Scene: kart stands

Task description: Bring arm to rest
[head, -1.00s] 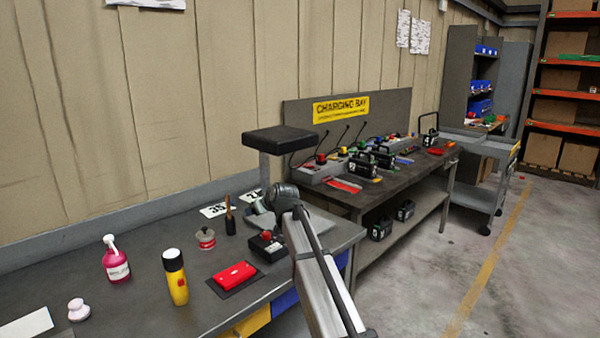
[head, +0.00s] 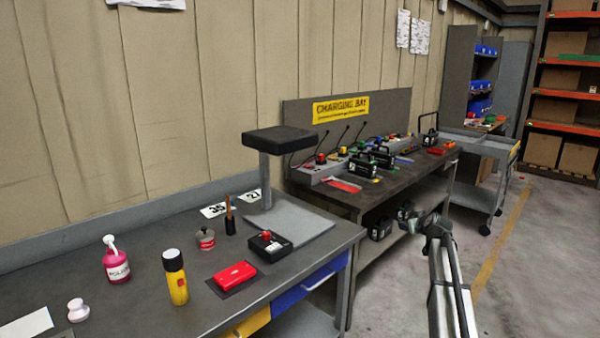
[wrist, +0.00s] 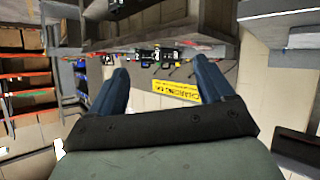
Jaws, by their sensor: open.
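My arm reaches up from the lower right in the head view, its end beyond the right end of the near workbench (head: 120,275) and over the aisle. In the wrist view my gripper (wrist: 160,75) shows two blue fingers spread apart with nothing between them. It is open and empty. The view is tilted, with the yellow charging bay sign (wrist: 178,90) seen past the fingers. In the head view the fingertips are too small to make out.
On the near bench stand a pink bottle (head: 116,262), a yellow flashlight (head: 176,278), a red case (head: 235,275) and a black box with a red knob (head: 267,246). The charging bench (head: 375,195) stands behind my arm. A grey cart (head: 480,180) is farther right.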

